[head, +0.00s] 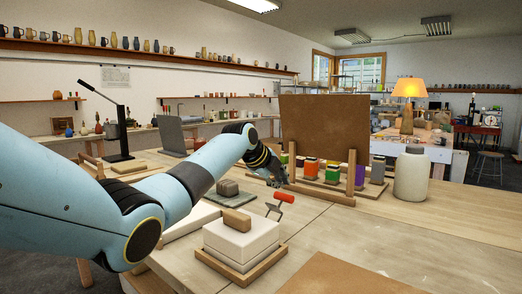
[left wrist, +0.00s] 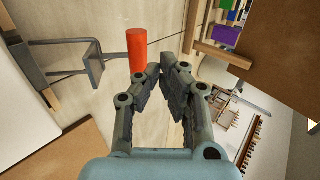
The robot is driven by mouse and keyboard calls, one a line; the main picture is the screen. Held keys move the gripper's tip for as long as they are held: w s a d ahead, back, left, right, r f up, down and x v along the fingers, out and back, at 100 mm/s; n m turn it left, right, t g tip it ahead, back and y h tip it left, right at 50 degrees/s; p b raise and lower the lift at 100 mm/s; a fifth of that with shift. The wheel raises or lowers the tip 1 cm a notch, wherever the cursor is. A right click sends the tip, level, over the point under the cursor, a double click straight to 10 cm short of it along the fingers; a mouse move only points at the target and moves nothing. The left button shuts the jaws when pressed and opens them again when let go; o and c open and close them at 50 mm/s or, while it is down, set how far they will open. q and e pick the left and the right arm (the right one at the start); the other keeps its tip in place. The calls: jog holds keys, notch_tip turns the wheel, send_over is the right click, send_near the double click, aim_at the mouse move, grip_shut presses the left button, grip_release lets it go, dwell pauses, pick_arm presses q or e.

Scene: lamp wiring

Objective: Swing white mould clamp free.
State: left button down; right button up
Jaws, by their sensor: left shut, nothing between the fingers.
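The white mould (head: 243,240) is a pale block on a wooden base on the near bench. A wooden block (head: 236,220) lies on its top. The clamp's red handle (head: 284,197) stands out on a dark metal bracket (head: 274,211) at the mould's far right corner. In the left wrist view the red handle (left wrist: 137,50) and grey bracket (left wrist: 90,62) lie left of the fingers. My left gripper (head: 280,183) is just beyond the handle, apart from it. Its fingers (left wrist: 168,72) are shut and empty. My right gripper is not in view.
A pale jar (head: 411,176) stands to the right. A grey slab (head: 212,192) lies left. The bench right of the mould is mostly clear.

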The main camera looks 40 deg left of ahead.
pick_arm(q)
jog(key=s+r, duration=0.5)
jog(key=r, duration=0.4)
jog(key=shift+a+r+b, duration=0.2)
jog(key=shift+r+b, duration=0.05)
jog(key=shift+b, duration=0.1)
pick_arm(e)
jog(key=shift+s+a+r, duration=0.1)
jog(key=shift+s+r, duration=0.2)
pick_arm(q)
jog(key=shift+s, duration=0.1)
